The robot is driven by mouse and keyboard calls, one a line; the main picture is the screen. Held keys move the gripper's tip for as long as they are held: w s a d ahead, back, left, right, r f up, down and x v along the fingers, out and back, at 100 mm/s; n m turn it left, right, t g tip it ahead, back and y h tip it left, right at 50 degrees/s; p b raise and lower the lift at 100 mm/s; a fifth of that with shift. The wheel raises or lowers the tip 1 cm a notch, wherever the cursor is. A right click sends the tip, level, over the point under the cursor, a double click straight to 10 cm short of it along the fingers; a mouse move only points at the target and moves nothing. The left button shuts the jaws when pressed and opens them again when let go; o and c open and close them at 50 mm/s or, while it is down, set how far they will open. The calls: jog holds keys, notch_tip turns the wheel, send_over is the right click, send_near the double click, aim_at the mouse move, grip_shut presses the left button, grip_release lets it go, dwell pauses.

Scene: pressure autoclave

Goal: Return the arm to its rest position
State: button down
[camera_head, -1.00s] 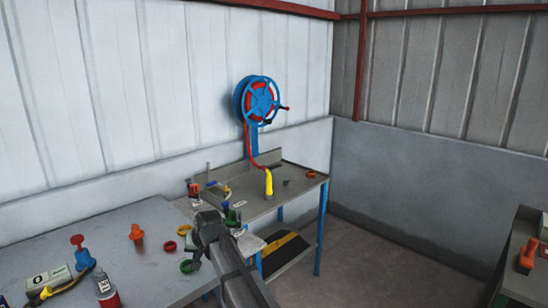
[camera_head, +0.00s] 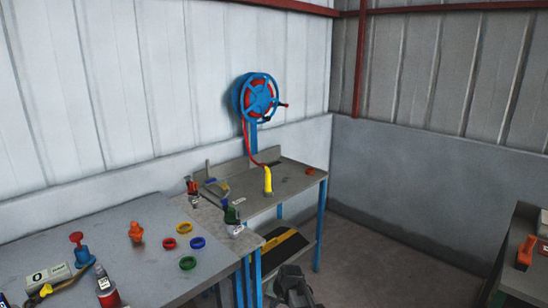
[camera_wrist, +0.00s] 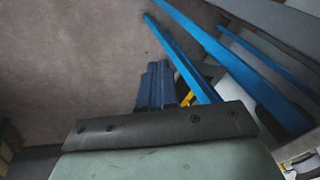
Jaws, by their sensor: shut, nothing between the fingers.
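My gripper (camera_head: 290,284) is low at the bottom edge of the head view, in front of the back bench and beside its lower shelf. In the wrist view its two dark fingers (camera_wrist: 156,86) are together, with nothing held between them. Below them is the dark bar of the gripper body. The fingers point over bare floor, with blue bench legs close by on the right. Most of my arm is out of the head view.
The back bench (camera_head: 289,168) has blue legs and carries a yellow nozzle (camera_head: 268,180). Floor (camera_head: 385,245) is open to the right, before another bench.

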jog(key=s+d+f+n+g+h, duration=0.15)
jog(key=s+d+f, duration=0.35)
jog(key=s+f, duration=0.5)
jog(key=s+d+f+m+g, duration=0.1)
jog(key=s+d+f+g, duration=0.3)
jog(key=s+f, duration=0.65)
jog(key=s+d+f+g, duration=0.1)
jog(key=s+d, duration=0.1)
jog(key=s, duration=0.7)
jog(key=s+d+f+n+g+h, duration=0.1)
jog(key=s+d+f+g, duration=0.1)
jog(key=s, duration=0.8)
jog(key=s+d+f+n+g, duration=0.1)
jog(key=s+d, duration=0.3)
jog(key=s, duration=0.5)
jog(key=shift+s+f, duration=0.4)
jog(key=c, duration=1.8)
grip_release()
jog(key=shift+g, duration=0.25)
